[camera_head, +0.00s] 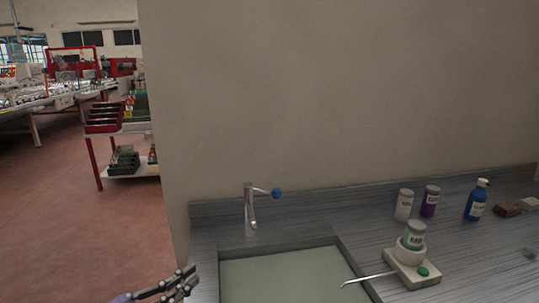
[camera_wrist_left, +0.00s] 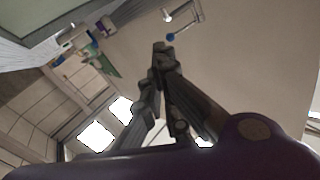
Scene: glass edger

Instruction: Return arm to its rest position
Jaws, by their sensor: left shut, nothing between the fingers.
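My left gripper (camera_head: 184,279) shows at the bottom of the head view, just left of the sink basin and low beside the counter's left end. Its dark grey fingers are close together with nothing between them. In the left wrist view the gripper (camera_wrist_left: 160,52) points up the picture, its fingertips together, with the wall and the tap beyond. My right gripper is in neither view.
A grey counter (camera_head: 206,246) holds a sink basin (camera_head: 290,277) and a tap (camera_head: 250,207) with a blue knob. A white device with a green button (camera_head: 412,268), bottles and a blue bottle (camera_head: 476,201) stand right. Open red floor (camera_head: 60,220) lies left.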

